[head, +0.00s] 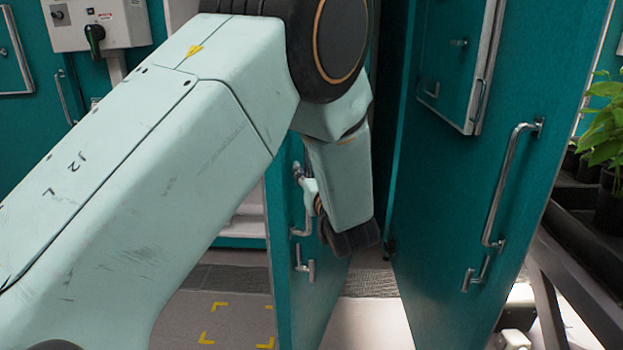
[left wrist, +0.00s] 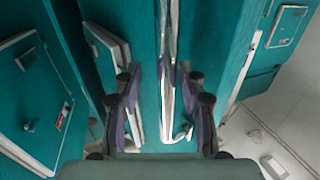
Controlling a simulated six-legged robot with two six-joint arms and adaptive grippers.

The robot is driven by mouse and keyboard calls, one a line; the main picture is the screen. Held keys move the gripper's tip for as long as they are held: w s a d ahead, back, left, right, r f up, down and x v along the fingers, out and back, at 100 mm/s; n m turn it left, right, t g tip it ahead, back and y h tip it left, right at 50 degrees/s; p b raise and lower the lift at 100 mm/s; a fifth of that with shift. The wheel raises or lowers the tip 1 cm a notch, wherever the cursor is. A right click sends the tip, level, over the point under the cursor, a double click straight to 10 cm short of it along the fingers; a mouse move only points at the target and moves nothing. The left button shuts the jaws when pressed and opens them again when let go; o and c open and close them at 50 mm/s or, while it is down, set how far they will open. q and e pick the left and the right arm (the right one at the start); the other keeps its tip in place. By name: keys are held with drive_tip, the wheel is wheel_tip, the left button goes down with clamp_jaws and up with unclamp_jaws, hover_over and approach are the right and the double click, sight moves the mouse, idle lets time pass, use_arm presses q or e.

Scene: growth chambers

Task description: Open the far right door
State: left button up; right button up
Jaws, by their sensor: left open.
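The rightmost teal door (head: 450,200) stands at an angle, with a long metal handle (head: 495,195) and a small lower latch (head: 476,273). A second teal door panel (head: 308,300) stands left of it, with a metal handle (head: 300,232) and a lower latch (head: 305,266). A dark gap lies between the two panels. My left gripper (head: 325,225) is by the second panel's handle, mostly hidden behind my wrist. In the left wrist view my left gripper (left wrist: 160,88) is open, and a vertical metal bar (left wrist: 167,85) shows between its purple-padded fingers. Contact cannot be told. My right gripper is not in view.
A small hatch (head: 455,60) is set in the right door. A potted plant (head: 605,125) and a dark rack (head: 575,255) stand at the right. A grey control box (head: 97,25) hangs at upper left. The floor (head: 235,315) has yellow corner marks.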

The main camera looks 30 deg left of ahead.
use_arm(q)
wheel_tip(320, 180, up, 7)
hover_over(308, 222)
drive_tip(key=shift+w+r, duration=0.45)
drive_tip(key=shift+w, duration=0.1)
drive_tip(key=shift+s+a, duration=0.15)
